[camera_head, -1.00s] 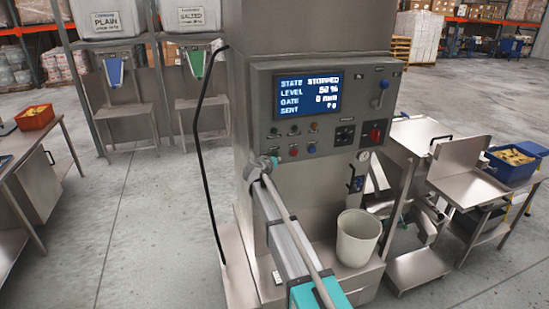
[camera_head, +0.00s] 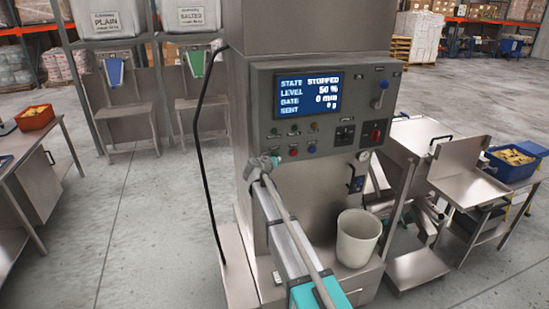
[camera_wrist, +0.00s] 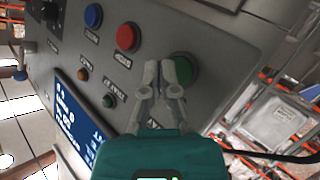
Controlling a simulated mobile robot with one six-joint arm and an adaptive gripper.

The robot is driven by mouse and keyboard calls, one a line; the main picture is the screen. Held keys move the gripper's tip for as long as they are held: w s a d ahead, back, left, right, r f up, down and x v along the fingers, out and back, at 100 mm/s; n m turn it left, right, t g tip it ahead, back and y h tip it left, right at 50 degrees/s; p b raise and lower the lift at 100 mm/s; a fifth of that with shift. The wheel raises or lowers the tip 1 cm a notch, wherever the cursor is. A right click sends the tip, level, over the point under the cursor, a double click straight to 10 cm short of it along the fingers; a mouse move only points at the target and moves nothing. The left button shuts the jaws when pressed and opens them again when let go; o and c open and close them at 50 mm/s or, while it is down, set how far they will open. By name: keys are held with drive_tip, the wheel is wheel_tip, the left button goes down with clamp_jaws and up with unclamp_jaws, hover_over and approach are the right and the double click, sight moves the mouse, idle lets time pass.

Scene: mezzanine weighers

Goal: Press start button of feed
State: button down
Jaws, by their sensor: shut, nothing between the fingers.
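A round green button (camera_wrist: 185,70) shows in the wrist view, in a row with a red button (camera_wrist: 127,37) and a blue button (camera_wrist: 93,15). My gripper (camera_wrist: 168,72) is shut and empty. Its fingertips overlap the left side of the green button in the wrist view; I cannot tell whether they touch it. In the head view my gripper (camera_head: 265,165) is at the panel's lower left.
Two small lamps, orange (camera_wrist: 83,74) and green (camera_wrist: 108,100), are beside the buttons. A red switch (camera_head: 375,133) and a lever (camera_head: 381,92) are at the panel's right. A white bin (camera_head: 357,240) stands below. A black cable (camera_head: 200,140) hangs at left.

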drive_tip(key=shift+w+a, duration=0.25)
drive_tip(key=shift+w, duration=0.6)
idle(1.1)
drive_tip(key=shift+s, duration=0.2)
drive_tip(key=shift+s+d, duration=0.25)
drive_tip(key=shift+s, duration=0.4)
idle(0.4)
drive_tip(key=s, duration=0.1)
drive_tip(key=s+d, duration=0.1)
drive_tip(key=s, duration=0.2)
drive_tip(key=shift+s+d, duration=0.3)
drive_tip(key=shift+s, duration=0.1)
idle(0.7)
